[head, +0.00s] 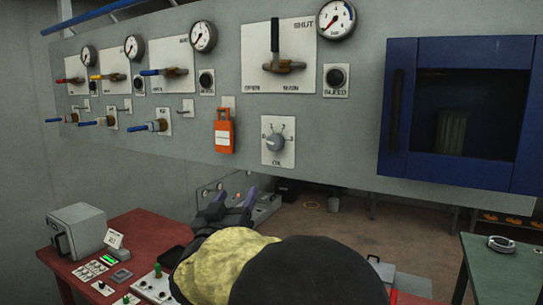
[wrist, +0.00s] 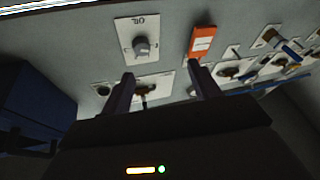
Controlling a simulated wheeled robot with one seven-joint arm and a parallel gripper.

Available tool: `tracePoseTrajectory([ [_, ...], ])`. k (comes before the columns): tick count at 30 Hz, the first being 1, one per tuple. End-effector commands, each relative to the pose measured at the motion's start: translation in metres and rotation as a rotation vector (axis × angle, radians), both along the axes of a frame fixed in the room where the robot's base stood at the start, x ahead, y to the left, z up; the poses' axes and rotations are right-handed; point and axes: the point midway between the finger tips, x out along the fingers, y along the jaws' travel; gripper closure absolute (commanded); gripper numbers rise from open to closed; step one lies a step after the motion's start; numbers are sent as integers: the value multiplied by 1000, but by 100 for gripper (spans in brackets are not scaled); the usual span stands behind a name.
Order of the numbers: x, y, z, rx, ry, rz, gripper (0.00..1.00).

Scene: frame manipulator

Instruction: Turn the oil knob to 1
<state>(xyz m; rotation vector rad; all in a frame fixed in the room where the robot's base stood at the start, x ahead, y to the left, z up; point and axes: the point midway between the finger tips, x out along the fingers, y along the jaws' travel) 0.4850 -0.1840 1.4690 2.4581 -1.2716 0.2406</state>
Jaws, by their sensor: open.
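The oil knob (head: 275,142) is a grey round knob on a white plate lettered OIL, low on the grey panel, with small marks above it. I cannot tell for certain which mark it points at. In the wrist view the knob (wrist: 142,46) shows at the upper middle, upside down, beyond my fingertips. My gripper (head: 234,199) is below and left of the knob in the head view, apart from it. Its two dark fingers (wrist: 163,88) are spread, with nothing between them.
An orange tag (head: 224,132) hangs left of the knob. The MAIN lever (head: 276,50) and the BLEED button (head: 337,77) sit above. A blue-framed cabinet (head: 400,110) is at the right. A red table (head: 130,235) with devices stands at lower left. Space just below the knob looks clear.

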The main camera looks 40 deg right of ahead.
Motion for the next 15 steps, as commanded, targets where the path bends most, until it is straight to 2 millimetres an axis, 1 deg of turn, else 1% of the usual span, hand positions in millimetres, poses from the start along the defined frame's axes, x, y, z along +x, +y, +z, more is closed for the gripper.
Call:
tracePoseTrajectory([
  [1, -8, -6, 5, -19, -21, -50, 38],
  [3, -16, -10, 12, -39, -38, -103, 38],
  [5, -20, -12, 15, -47, -45, -124, 38],
  [15, -20, -13, 16, -49, -46, -126, 38],
])
